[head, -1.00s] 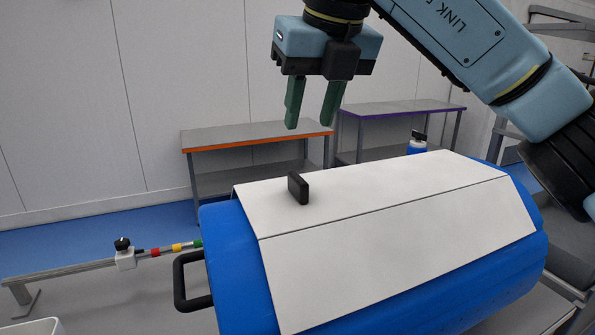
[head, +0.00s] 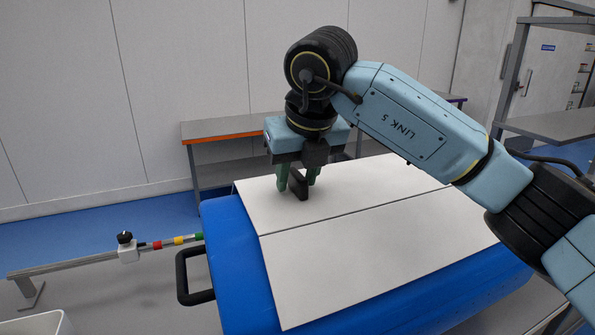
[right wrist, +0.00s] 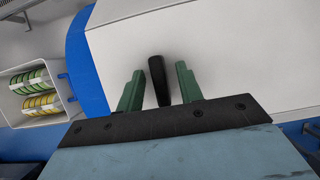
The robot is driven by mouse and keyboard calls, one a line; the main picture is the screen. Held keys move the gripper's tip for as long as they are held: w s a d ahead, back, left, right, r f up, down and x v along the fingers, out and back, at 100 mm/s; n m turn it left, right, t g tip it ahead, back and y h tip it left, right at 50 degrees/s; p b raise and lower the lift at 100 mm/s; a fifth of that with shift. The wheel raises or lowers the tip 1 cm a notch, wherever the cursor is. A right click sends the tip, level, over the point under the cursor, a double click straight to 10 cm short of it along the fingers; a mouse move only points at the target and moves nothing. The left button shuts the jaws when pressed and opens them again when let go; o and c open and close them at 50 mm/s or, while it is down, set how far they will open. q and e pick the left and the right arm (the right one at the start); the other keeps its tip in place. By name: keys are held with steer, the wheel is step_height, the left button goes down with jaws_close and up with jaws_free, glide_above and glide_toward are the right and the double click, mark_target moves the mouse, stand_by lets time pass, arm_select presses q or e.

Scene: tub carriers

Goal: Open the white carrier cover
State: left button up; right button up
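The white carrier cover (head: 390,228) lies closed over the blue tub carrier (head: 228,240), with a fold line across it. A black handle (head: 299,186) stands up near the cover's left end. My right gripper (head: 298,182) has come down over the handle from above. In the right wrist view the handle (right wrist: 158,80) sits between the two green fingers (right wrist: 158,88), with a gap visible on each side. The fingers are open and not touching it there. My left gripper is not in view.
A black side handle (head: 190,277) sticks out at the tub's left end. A rail (head: 75,265) with coloured bands runs at left. An orange-edged table (head: 225,130) stands behind. A white bin with green and yellow reels (right wrist: 38,92) shows in the right wrist view.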

jaws_close()
steer(key=shift+s, duration=0.1)
steer(key=shift+d+f, duration=0.1)
